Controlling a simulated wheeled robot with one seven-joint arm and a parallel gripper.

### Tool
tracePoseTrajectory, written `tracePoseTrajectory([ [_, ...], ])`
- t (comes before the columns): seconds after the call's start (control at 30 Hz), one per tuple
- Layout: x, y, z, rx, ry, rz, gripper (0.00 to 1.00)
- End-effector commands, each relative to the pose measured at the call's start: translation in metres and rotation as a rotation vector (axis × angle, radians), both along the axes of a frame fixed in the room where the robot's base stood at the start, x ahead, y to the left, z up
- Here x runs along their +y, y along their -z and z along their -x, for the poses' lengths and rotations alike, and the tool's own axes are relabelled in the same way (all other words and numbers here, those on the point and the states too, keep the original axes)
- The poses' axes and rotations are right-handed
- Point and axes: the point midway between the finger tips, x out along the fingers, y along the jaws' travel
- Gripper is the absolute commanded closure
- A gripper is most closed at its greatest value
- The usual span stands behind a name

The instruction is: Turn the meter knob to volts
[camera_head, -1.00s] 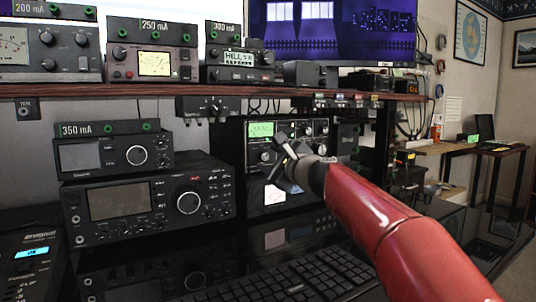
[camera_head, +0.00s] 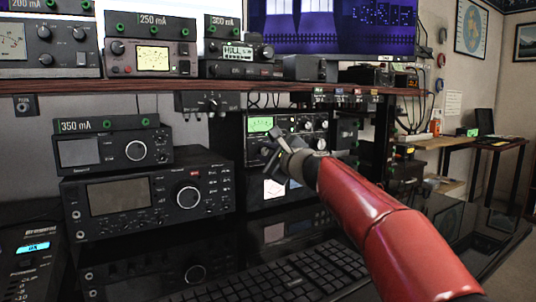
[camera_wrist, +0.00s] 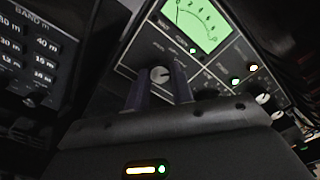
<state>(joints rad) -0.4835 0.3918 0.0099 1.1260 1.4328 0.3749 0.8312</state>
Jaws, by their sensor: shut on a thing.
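The tuner (camera_head: 285,124) is a black panel with a lit green meter (camera_head: 261,124) in the middle of the head view. The wrist view shows the green meter (camera_wrist: 196,22) at the top. The meter knob (camera_wrist: 160,75), small, round and with a pale face, is below the meter in the wrist view. My gripper (camera_wrist: 163,82) is shut on it, with one dark finger at each side. In the head view my gripper (camera_head: 272,146) is at the tuner's left part and hides the knob. The knob's labels are too small to read.
More knobs (camera_wrist: 263,98) are right of my gripper on the same panel. A black radio (camera_head: 150,198) with a large dial stands to the left. A keyboard (camera_head: 285,274) lies in front on the desk. A wooden shelf (camera_head: 120,86) with meters runs above.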

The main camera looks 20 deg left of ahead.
Motion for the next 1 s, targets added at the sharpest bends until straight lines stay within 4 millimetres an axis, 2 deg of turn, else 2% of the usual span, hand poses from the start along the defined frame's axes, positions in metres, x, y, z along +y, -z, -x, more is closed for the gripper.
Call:
tracePoseTrajectory([
  [0.37, 0.0001, 0.0029, -0.0002, -0.144, -0.001, 0.124, 0.99],
  [1.0, -0.0003, 0.0027, -0.0006, -0.602, -0.001, 0.515, 0.99],
])
